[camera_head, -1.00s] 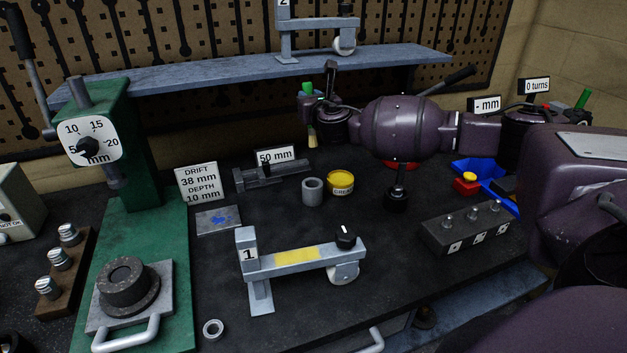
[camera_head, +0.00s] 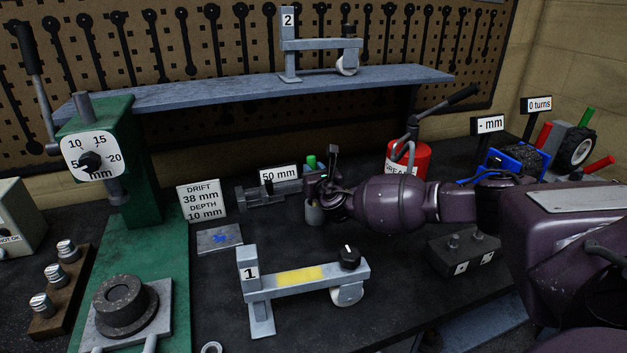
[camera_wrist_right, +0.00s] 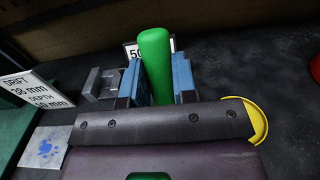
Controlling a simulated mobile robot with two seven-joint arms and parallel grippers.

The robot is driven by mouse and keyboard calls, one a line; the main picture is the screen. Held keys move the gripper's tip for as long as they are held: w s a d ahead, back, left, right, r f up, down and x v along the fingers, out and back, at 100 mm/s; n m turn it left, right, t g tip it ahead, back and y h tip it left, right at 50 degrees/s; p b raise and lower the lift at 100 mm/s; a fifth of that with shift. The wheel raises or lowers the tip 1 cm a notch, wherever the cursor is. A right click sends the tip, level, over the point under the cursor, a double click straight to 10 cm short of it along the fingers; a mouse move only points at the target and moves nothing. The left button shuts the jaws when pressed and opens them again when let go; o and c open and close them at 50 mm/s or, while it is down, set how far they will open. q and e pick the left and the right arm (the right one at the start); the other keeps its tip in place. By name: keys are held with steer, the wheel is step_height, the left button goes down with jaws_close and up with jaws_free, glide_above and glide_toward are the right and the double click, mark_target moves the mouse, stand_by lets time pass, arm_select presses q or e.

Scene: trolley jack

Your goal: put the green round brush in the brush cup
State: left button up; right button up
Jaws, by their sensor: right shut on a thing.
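The green round brush is upright in my right gripper (camera_head: 322,178). Its green handle (camera_head: 311,162) rises above the fingers. In the wrist view the handle (camera_wrist_right: 155,66) stands between the two blue finger pads, which are shut on it. My left gripper is not in view.
A yellow tin (camera_wrist_right: 258,120) sits close to the right gripper. The 50 mm sign (camera_head: 279,174) and a grey vice-like tool (camera_head: 262,191) are behind and left. Jack 1 (camera_head: 300,275) stands in front. A red grease can (camera_head: 421,160) is at the back right.

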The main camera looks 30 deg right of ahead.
step_height(320, 180, down, 2)
steer(key=shift+f, duration=0.25)
steer(key=o, duration=0.8)
steer(key=shift+o, duration=0.6)
steer(key=shift+f, duration=0.15)
steer(key=shift+s+f, duration=0.15)
steer(key=shift+f, duration=0.05)
steer(key=v, duration=0.7)
steer(key=shift+a+r, duration=0.3)
steer(key=shift+a, duration=0.05)
